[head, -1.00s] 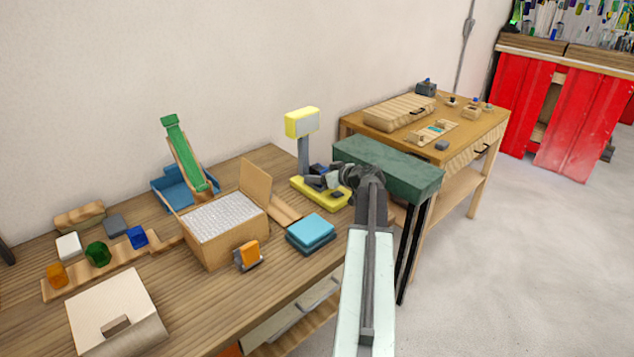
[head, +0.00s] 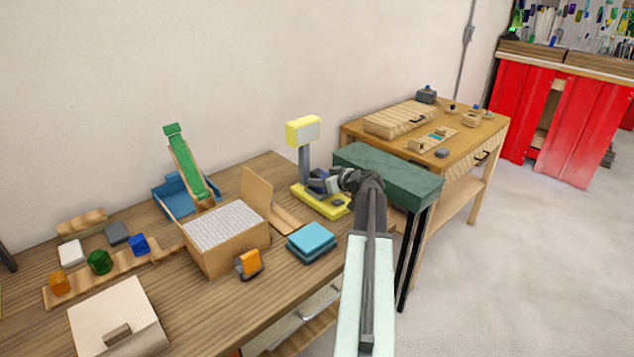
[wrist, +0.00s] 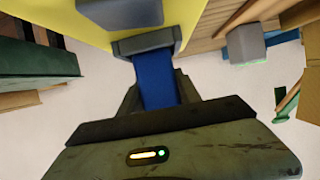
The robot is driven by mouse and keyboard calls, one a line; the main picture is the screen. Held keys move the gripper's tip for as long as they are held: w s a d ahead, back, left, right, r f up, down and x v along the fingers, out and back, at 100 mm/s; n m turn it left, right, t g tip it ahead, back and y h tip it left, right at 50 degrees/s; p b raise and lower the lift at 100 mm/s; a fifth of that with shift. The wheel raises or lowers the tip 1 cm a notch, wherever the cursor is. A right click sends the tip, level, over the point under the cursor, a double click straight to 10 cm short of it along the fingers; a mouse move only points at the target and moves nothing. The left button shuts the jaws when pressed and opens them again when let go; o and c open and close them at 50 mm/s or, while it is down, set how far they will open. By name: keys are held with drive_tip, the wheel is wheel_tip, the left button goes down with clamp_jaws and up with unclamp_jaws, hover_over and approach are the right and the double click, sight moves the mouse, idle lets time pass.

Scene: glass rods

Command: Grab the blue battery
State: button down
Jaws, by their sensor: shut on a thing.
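The blue battery (wrist: 157,82) shows in the wrist view as a blue block between the two dark jaws of my gripper (wrist: 158,98). My gripper is shut on it. The battery's far end meets a grey socket-like part (wrist: 146,42) on the yellow device; I cannot tell whether it is still seated there. In the head view the yellow device (head: 312,202), with a grey post and a yellow-framed screen, stands at the right end of the wooden bench. My gripper (head: 330,184) is low over its base, and the battery is mostly hidden there.
A light blue block (head: 312,238), a box of white material (head: 222,232) and an orange-grey piece (head: 249,263) stand left of my arm. A green-topped stand (head: 385,175) is close on the right, before another wooden table (head: 480,125). Clear floor lies at right.

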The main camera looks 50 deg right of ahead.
sight(318, 171)
wheel_tip(318, 171, up, 3)
drive_tip(key=shift+r+p, duration=0.1)
drive_tip(key=shift+p, duration=1.05)
drive_tip(key=s+a, duration=0.2)
drive_tip(key=s, duration=0.5)
drive_tip(key=s+a, duration=0.2)
drive_tip(key=s, duration=0.6)
drive_tip(key=shift+s+a+r, duration=0.15)
drive_tip(key=shift+a+r, duration=0.1)
drive_tip(key=shift+a, duration=0.15)
